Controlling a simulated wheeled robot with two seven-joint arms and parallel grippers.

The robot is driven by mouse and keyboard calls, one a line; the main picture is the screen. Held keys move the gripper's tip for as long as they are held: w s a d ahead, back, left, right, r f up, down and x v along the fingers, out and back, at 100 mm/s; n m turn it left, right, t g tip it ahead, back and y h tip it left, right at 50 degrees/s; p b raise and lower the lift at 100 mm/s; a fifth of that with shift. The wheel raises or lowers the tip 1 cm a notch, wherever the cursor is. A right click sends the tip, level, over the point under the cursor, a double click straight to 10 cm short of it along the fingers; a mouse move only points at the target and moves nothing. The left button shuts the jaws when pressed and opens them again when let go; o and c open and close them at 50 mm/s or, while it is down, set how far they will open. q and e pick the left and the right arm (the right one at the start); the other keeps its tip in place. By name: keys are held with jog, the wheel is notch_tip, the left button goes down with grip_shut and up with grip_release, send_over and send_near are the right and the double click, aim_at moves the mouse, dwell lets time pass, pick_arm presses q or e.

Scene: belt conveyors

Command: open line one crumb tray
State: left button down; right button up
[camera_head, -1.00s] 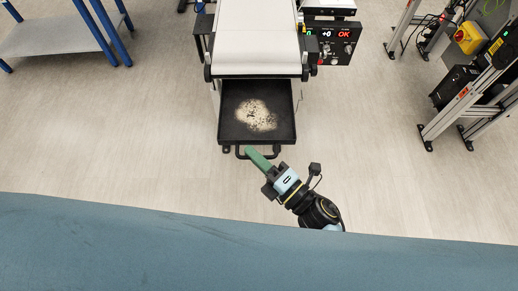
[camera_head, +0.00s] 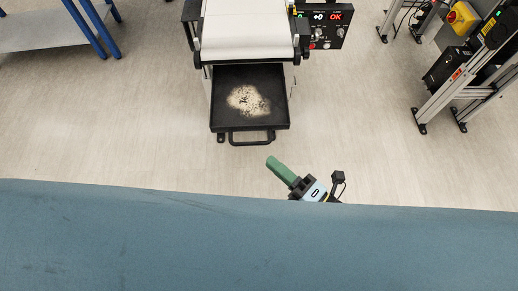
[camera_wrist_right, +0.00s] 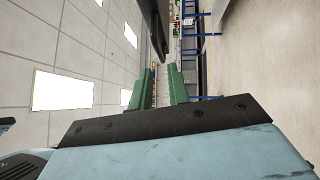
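The black crumb tray (camera_head: 218,106) is pulled out under the near end of the white belt conveyor (camera_head: 248,24). Pale crumbs with dark specks (camera_head: 247,100) lie on its floor. Its black handle (camera_head: 251,140) sticks out at the front. My right gripper (camera_head: 272,160), with green fingers, is below and right of the handle, apart from it. In the right wrist view, the two green fingers (camera_wrist_right: 160,90) stand apart with nothing seen gripped between them. A dark shape (camera_wrist_right: 155,28) lies beyond them; I cannot tell what it is. My left gripper is out of view.
A control panel (camera_head: 322,28) with a lit display is right of the conveyor. A metal frame with a yellow box (camera_head: 462,17) stands at far right. A blue-legged table (camera_head: 45,28) is upper left. The floor around the tray is clear.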

jog(key=v, duration=0.5)
jog(key=shift+d, duration=0.1)
jog(key=shift+f, duration=0.1)
dwell(0.3)
jog(key=d+f+m+g+h, duration=0.1)
jog(key=d+f+m+h, duration=0.35)
jog(key=f, duration=0.45)
jog(key=d+f+m+h, duration=0.3)
jog(key=f+m, duration=0.3)
jog(key=f, duration=0.2)
jog(key=d+f+m+g+h, duration=0.1)
jog(key=d+f+m+h, duration=0.4)
jog(key=f, duration=0.4)
jog(key=s+d+f+m+g+h, duration=0.1)
jog(key=s+d+f+m+g, duration=0.2)
jog(key=s+f+m, duration=0.3)
jog(key=s+d+f+m+g+h, duration=0.1)
jog(key=s+d+f+m+g, duration=0.2)
jog(key=s, duration=1.3)
notch_tip(320, 180, down, 6)
jog(key=m+g, duration=0.3)
jog(key=shift+s+h, duration=0.2)
jog(key=shift+h, duration=0.15)
jog(key=shift+w+f, duration=0.1)
jog(key=shift+w, duration=0.1)
